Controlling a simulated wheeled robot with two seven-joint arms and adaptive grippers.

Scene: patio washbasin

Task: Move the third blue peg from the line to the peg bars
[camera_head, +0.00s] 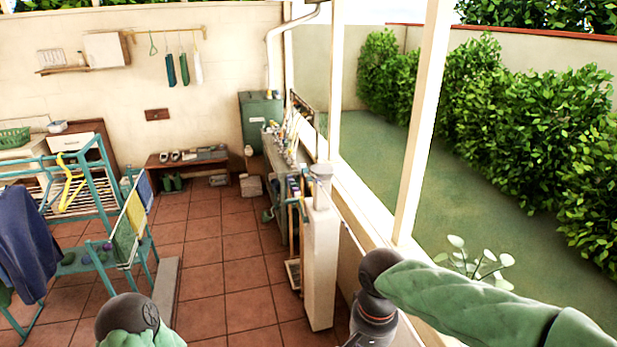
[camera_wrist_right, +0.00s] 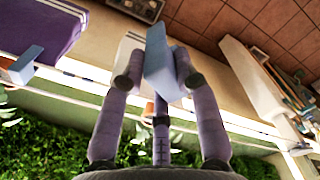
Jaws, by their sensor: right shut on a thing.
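In the right wrist view, my right gripper (camera_wrist_right: 157,68) is shut on a light blue peg (camera_wrist_right: 160,75), which stands out between its two fingertips. A thin line (camera_wrist_right: 85,87) runs behind the gripper. Another light blue peg (camera_wrist_right: 22,68) sits on the line at the left, by the edge of a purple cloth (camera_wrist_right: 50,25). In the head view, my right arm comes in from the right and its gripper is below the picture. Only part of my left arm shows at the bottom left; its gripper is out of view. I cannot pick out the peg bars with certainty.
A teal drying rack (camera_head: 99,264) with cloths stands at the left. A cream pillar (camera_head: 321,262) and a cluttered washbasin counter (camera_head: 281,146) stand in the middle. A white post (camera_head: 424,120) rises at the right, with hedges beyond. The tiled floor (camera_head: 221,262) between rack and counter is clear.

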